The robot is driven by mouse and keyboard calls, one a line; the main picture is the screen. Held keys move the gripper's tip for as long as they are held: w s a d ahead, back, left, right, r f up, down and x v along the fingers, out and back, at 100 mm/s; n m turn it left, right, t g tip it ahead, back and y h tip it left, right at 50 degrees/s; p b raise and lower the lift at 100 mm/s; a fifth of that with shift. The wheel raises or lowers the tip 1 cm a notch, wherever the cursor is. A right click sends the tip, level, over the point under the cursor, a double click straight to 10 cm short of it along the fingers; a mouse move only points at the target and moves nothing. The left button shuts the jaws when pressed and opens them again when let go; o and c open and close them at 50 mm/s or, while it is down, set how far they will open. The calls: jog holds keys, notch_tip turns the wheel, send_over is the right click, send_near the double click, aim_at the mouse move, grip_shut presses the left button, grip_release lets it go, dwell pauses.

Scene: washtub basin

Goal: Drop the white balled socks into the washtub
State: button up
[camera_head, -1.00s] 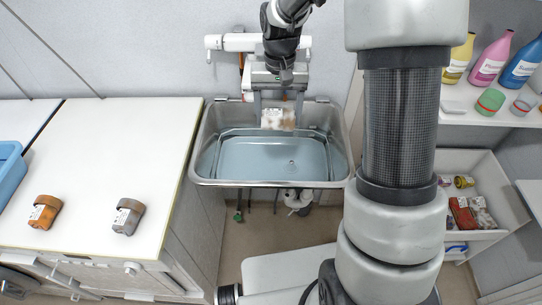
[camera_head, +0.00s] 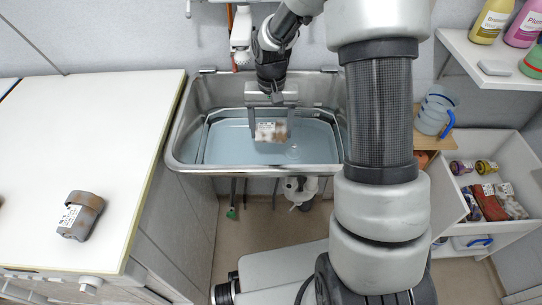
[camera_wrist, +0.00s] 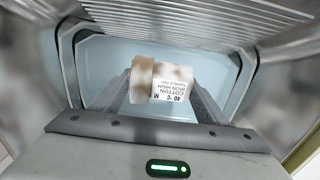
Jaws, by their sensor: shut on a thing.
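The balled socks (camera_head: 269,133) are pale with brownish patches and carry a white printed label; they also show in the wrist view (camera_wrist: 160,80). My gripper (camera_head: 271,126) points down with its two fingers on either side of them and holds them. In the wrist view the fingers (camera_wrist: 160,90) clasp the ball from left and right. The washtub (camera_head: 255,170) is a metal basin with bluish water. The socks hang over its middle, inside the rim outline. How far they are above the water is hard to tell.
A white counter (camera_head: 120,110) to the left bears a brown balled item (camera_head: 80,215) with a label. An open drawer (camera_head: 520,165) with several balled items is at the right. A blue clear jug (camera_head: 433,115) stands by it. Bottles (camera_head: 491,22) are on an upper shelf.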

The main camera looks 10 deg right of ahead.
aim_at(271, 153)
notch_tip(271, 153, down, 14)
jog(key=b, duration=0.2)
jog(key=shift+r+b, duration=0.25)
jog(key=shift+b, duration=0.15)
jog(key=shift+w+d, duration=0.1)
jog(key=shift+w, duration=0.55)
jog(key=w, duration=0.1)
jog(key=w+f+b, duration=0.1)
jog(key=shift+w+d, duration=0.3)
jog(key=shift+w, duration=0.05)
jog(key=shift+f+b, duration=0.45)
jog(key=shift+f, duration=0.15)
jog(key=o, duration=1)
jog(key=shift+o, duration=0.2)
jog(key=shift+r, duration=0.1)
